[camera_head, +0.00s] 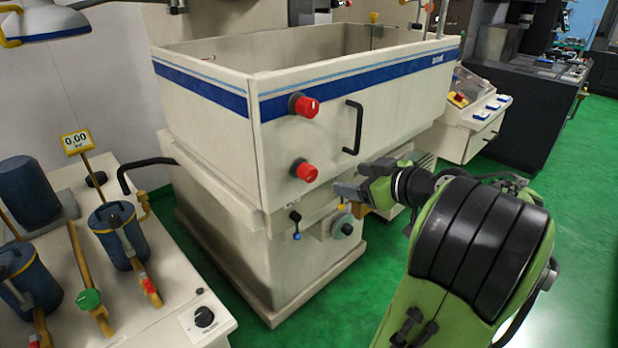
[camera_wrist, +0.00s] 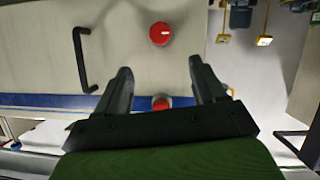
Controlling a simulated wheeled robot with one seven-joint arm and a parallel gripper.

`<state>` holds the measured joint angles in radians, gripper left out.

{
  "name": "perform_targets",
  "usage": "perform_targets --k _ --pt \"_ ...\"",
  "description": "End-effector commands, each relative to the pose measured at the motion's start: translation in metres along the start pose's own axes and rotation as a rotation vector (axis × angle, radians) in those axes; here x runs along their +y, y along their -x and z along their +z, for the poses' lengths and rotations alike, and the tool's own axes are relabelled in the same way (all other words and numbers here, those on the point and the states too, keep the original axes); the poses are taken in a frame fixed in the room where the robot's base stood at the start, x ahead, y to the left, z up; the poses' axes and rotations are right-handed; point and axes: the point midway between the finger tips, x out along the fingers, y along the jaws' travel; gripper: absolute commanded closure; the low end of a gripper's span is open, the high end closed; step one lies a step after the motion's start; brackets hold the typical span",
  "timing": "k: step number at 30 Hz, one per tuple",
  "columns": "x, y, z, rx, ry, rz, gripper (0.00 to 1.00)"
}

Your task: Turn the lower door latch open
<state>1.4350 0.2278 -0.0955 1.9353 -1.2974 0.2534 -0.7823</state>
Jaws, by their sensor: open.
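The lower door latch (camera_head: 304,170) is a red round knob on the front of the cream machine tank, below a matching red upper latch (camera_head: 303,105). My gripper (camera_head: 342,190) is just right of the lower latch and slightly lower in the head view, apart from it. In the wrist view, which looks upside down, the lower latch (camera_wrist: 161,33) lies beyond the fingertips, with a short pale mark on its face. My gripper (camera_wrist: 160,66) is open and empty there. The upper latch (camera_wrist: 161,103) shows between the fingers, partly hidden by the gripper body.
A black bar handle (camera_head: 353,127) stands out from the tank front, right of the latches. A bench (camera_head: 180,295) with blue canisters is at left. Small valves (camera_head: 295,217) sit below the tank. Green floor (camera_head: 580,220) is clear at right.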

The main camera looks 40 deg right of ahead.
Motion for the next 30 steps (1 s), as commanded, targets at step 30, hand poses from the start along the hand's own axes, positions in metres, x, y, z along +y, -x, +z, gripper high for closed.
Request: perform_targets --k 30 --pt "-0.003 -0.153 0.0 -0.003 -0.001 -0.004 0.32"
